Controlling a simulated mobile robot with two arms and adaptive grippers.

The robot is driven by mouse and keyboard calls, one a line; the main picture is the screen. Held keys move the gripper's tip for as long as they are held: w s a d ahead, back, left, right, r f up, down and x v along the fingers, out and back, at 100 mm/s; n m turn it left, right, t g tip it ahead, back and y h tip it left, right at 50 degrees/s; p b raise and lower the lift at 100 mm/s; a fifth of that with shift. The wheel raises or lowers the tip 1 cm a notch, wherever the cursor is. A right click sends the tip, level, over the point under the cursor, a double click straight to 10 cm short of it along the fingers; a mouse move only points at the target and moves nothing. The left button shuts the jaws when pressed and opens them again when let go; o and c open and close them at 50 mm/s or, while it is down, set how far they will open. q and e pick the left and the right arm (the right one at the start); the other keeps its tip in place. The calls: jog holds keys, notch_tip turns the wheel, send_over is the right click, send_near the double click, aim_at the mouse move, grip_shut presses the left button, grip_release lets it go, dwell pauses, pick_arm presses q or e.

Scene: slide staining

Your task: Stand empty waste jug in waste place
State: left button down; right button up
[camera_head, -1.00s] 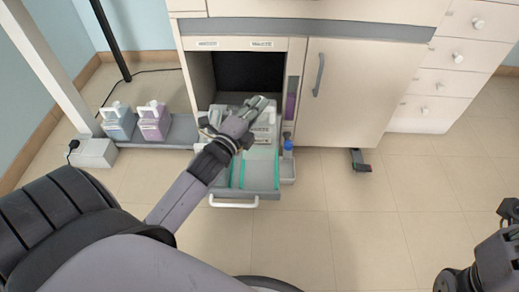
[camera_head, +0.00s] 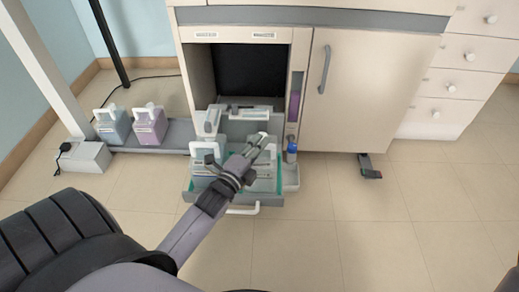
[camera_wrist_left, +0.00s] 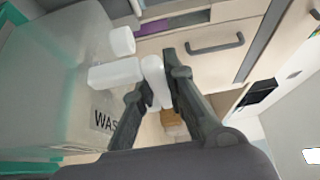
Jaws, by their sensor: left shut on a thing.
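My left gripper (camera_head: 264,140) is shut on the white handle of the waste jug (camera_head: 263,178). In the left wrist view the fingers (camera_wrist_left: 160,85) close around this handle. There the jug (camera_wrist_left: 60,80) is translucent grey-white, with a white cap (camera_wrist_left: 122,41) and a label of which "WAS" shows. The jug is in the right front part of the pulled-out, teal-edged grey tray (camera_head: 236,201). I cannot tell if its base touches the tray floor. My gripper and forearm hide part of it. My right gripper is out of view.
Another white-handled jug (camera_head: 203,152) is at the tray's left, with a pale container (camera_head: 208,121) behind it. A blue-capped bottle (camera_head: 291,149) stands right of the tray. Blue (camera_head: 112,124) and purple (camera_head: 149,125) jugs stand on a low shelf at left. The front floor is clear.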

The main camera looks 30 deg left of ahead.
pick_arm(q)
jog(key=shift+r, duration=0.1)
jog(key=c, duration=1.6)
grip_release()
jog(key=shift+f, duration=0.2)
jog(key=shift+c, duration=0.2)
